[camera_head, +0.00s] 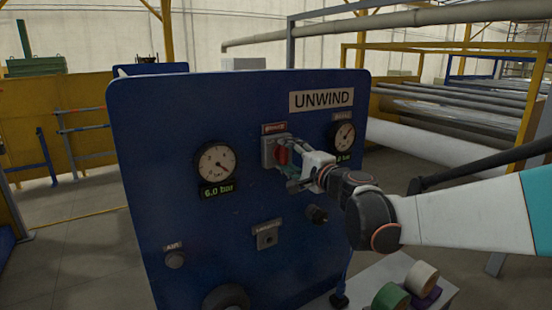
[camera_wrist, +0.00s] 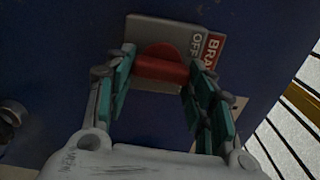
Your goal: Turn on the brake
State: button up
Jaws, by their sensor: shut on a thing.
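The brake switch has a red knob (camera_head: 281,156) on a grey plate, high on the blue UNWIND panel (camera_head: 150,150). In the wrist view the red knob (camera_wrist: 160,68) sits between the two teal-padded fingers of my gripper (camera_wrist: 160,72). The grey plate (camera_wrist: 148,30) shows "OFF", and a red label (camera_wrist: 213,48) beside it reads "BRA", the rest hidden. My gripper (camera_head: 291,170) reaches the switch from the right and is shut on the knob. I cannot tell which position the knob points to.
A gauge (camera_head: 216,163) with a green "6.0 bar" readout is left of the switch. Another gauge (camera_head: 342,136) is close to the right, its readout partly hidden. Tape rolls (camera_head: 391,299) stand at the lower right.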

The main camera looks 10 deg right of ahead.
jog(key=m, duration=0.4)
jog(key=shift+s+f+m+b, duration=0.1)
jog(key=shift+f+m+b, duration=0.15)
jog(key=shift+m+b, duration=0.1)
jog(key=shift+a+m, duration=0.1)
jog(key=shift+m, duration=1.45)
jog(key=shift+f+m, duration=0.1)
jog(key=shift+m, duration=0.2)
jog(key=o, duration=1.1)
jog(key=shift+c, duration=0.2)
